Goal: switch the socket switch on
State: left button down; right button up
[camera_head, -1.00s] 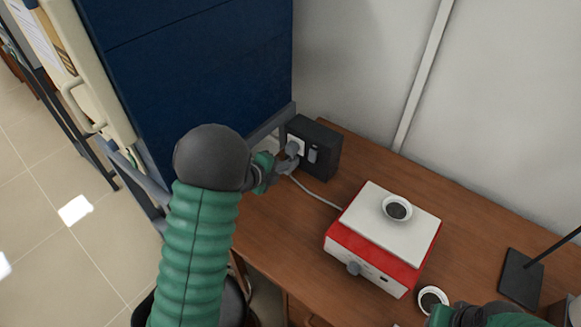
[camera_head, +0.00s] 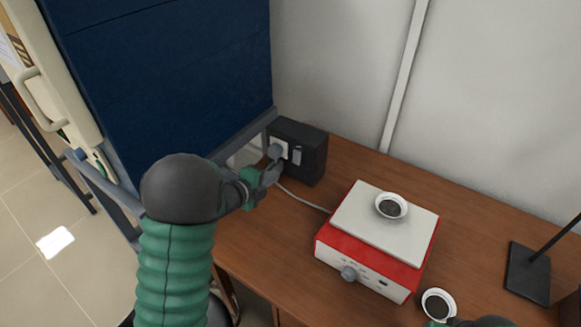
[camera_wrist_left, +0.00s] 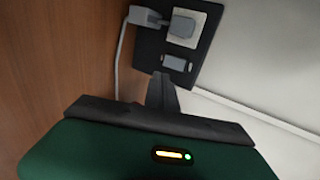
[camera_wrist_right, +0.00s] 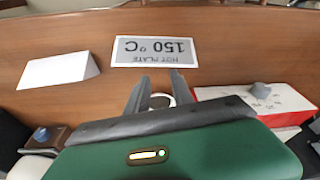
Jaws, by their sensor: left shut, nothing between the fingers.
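A black socket box (camera_head: 310,150) stands at the back left of the desk. Its grey rocker switch (camera_head: 297,156) sits on the front face, beside a white socket with a grey plug (camera_head: 276,151). The left wrist view shows the switch (camera_wrist_left: 177,63) and the plug (camera_wrist_left: 182,25) above my left gripper (camera_wrist_left: 163,80). My left gripper (camera_head: 272,173) is shut and empty, just in front of the box and below the switch in the wrist view. Contact cannot be told. My right gripper (camera_wrist_right: 160,80) is open, above a small white dish (camera_wrist_right: 160,100).
A red and white hot plate (camera_head: 375,240) bears a small dish (camera_head: 391,206). A cable runs from the socket to it. A blue cabinet (camera_head: 160,70) stands close on the left. A black stand base (camera_head: 527,272) is at right. Desk between box and hot plate is mostly clear.

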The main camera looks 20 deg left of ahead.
aim_at(296, 160)
pick_arm(q)
jog(key=r+x, duration=0.1)
jog(key=x, duration=0.9)
jog(key=shift+w, duration=0.5)
jog(key=shift+d+f, duration=0.1)
pick_arm(e)
jog(key=shift+f, duration=0.3)
pick_arm(q)
jog(key=shift+w, duration=0.15)
pick_arm(e)
jog(key=shift+r, duration=0.25)
pick_arm(q)
jog(key=shift+w+r+p, duration=0.15)
jog(key=shift+r+p, duration=0.3)
jog(key=shift+r, duration=0.25)
pick_arm(e)
jog(key=shift+w+r, duration=0.1)
jog(key=shift+r, duration=0.3)
pick_arm(q)
jog(key=shift+r, duration=0.25)
jog(key=shift+d, duration=0.1)
